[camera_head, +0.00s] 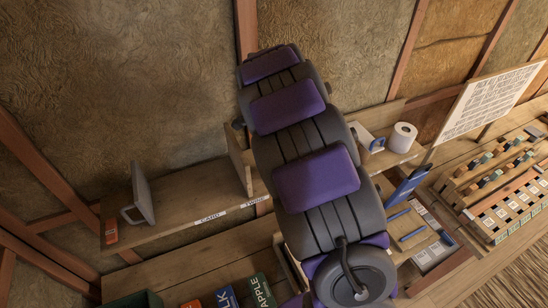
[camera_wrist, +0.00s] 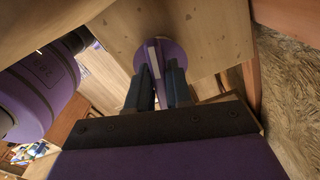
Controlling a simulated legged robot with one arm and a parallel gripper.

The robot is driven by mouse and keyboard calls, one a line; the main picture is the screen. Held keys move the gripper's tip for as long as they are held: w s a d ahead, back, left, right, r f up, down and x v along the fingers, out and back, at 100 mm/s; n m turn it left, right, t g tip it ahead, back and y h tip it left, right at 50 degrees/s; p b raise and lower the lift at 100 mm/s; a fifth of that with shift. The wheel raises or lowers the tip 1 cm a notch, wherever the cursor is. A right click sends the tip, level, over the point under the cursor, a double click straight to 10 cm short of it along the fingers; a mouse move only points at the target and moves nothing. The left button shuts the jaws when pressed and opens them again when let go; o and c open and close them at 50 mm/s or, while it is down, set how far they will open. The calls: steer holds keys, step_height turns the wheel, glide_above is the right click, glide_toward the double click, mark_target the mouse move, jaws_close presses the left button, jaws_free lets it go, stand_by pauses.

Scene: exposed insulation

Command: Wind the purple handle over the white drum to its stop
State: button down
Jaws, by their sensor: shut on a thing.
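In the wrist view, a purple handle (camera_wrist: 168,65) stands out from a round purple disc against a pale wooden board. A narrow pale strip shows beside it. My gripper (camera_wrist: 160,75) has its two dark fingers on either side of the handle and is shut on it. The white drum cannot be made out clearly in the wrist view. In the head view, my arm hides the gripper and the handle. A white roll (camera_head: 404,137) stands on the shelf at the right there; I cannot tell whether it is the drum.
A wooden shelf (camera_head: 180,228) holds a grey upright plate (camera_head: 140,192) and an orange item (camera_head: 111,231). Labelled boxes (camera_head: 262,290) stand below. At the right are a blue item (camera_head: 405,184), a printed sign (camera_head: 490,100) and a rack with several small coloured pieces (camera_head: 490,170).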

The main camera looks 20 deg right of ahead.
steer(key=shift+a, duration=0.1)
steer(key=shift+w+m+p, duration=0.1)
steer(key=shift+m+p, duration=0.5)
steer(key=shift+m, duration=0.2)
steer(key=shift+r, duration=0.1)
steer(key=shift+m+p, duration=0.65)
steer(key=shift+m, duration=0.15)
steer(key=shift+m+p, duration=0.65)
steer(key=shift+m, duration=0.15)
steer(key=shift+m+p, duration=0.4)
steer(key=shift+m, duration=0.4)
